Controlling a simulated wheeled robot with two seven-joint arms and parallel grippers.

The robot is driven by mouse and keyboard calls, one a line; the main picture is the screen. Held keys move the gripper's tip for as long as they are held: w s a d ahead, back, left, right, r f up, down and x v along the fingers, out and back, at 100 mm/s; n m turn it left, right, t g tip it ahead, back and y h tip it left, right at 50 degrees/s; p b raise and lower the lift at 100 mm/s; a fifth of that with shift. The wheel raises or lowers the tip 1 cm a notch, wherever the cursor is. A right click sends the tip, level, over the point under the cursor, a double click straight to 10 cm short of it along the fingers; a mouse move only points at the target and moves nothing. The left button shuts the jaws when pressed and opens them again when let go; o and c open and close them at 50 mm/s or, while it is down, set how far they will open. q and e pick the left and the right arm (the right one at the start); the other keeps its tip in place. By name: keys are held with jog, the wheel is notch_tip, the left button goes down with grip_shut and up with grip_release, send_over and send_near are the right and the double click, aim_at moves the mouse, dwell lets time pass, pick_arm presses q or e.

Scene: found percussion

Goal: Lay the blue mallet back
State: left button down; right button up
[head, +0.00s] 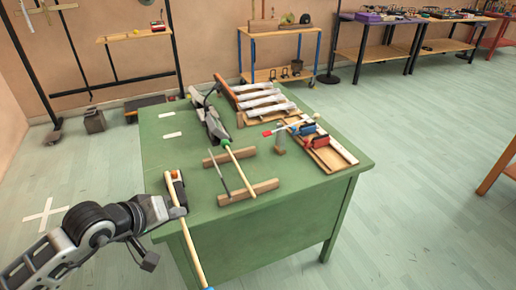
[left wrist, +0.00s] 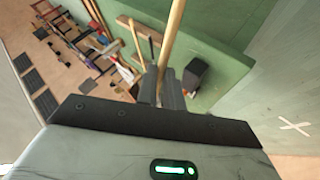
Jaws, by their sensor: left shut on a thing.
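The blue mallet has a pale wooden stick (head: 190,242) and a blue head (head: 210,288) at the lower picture edge. My left gripper (head: 174,208) is shut on its stick, beside the table's near left corner. The stick slants steeply, with the blue head low, outside the table's front edge. In the left wrist view the stick (left wrist: 173,35) runs up from between the fingers (left wrist: 160,88); the head is not seen there. Two wooden bars (head: 262,190) (head: 216,161) lie on the table, with a green-headed mallet (head: 243,160) and a thin grey rod (head: 219,173) across them.
The green table (head: 290,195) has bare room at its front right. A dark box (left wrist: 193,75) stands close by my left gripper. Grey tool-like things (head: 212,122), pale bars (head: 265,100), a red-headed mallet (head: 290,126) and a wooden tray (head: 342,150) fill the back.

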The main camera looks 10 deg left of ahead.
pick_arm(q)
jog(key=w+a+r+n+g+y, duration=0.15)
jog(key=w+a, duration=0.25)
jog(key=a, duration=0.6)
jog(key=w+a+r+n+y, duration=0.2)
jog(key=w+a, duration=0.1)
jog(key=a, duration=0.7)
jog(key=w+a+r+n+g+y, duration=0.15)
jog(key=w+a, duration=0.25)
jog(key=a, duration=0.5)
jog(key=s+d+f+n+g+h, duration=0.1)
jog(key=n+g, duration=0.3)
jog(key=n, duration=1)
jog(key=s+d+f+n+g+h, duration=0.2)
jog(key=s+f+n+g, duration=0.1)
jog(key=n, duration=1)
jog(key=shift+s+n+g, duration=0.4)
jog(key=shift+g, duration=0.4)
jog(key=shift+d, duration=0.1)
